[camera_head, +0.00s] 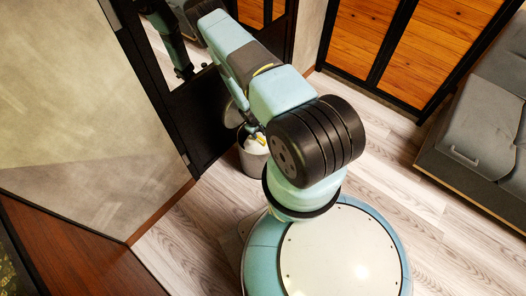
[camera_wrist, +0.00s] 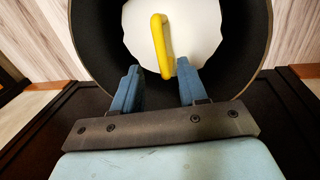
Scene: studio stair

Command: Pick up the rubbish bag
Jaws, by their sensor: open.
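The rubbish bag (camera_wrist: 195,33) is white with a yellow handle (camera_wrist: 160,45), and it sits inside a round dark-lined bin (camera_wrist: 92,45). In the head view the bag (camera_head: 256,145) shows only partly in the grey bin (camera_head: 250,165), behind my arm. My gripper (camera_wrist: 156,74) has two blue fingers, open and apart, at the near side of the bin's mouth. The lower end of the yellow handle lies between the fingertips in the picture. I cannot tell if they touch it. The gripper is hidden in the head view.
The bin stands by a black-framed mirrored door (camera_head: 196,125). Wood-panelled doors (camera_head: 375,35) are at the back, and a grey sofa (camera_head: 480,125) is at the right. A beige wall (camera_head: 85,110) is at the left. Pale plank floor (camera_head: 385,185) is clear at the right.

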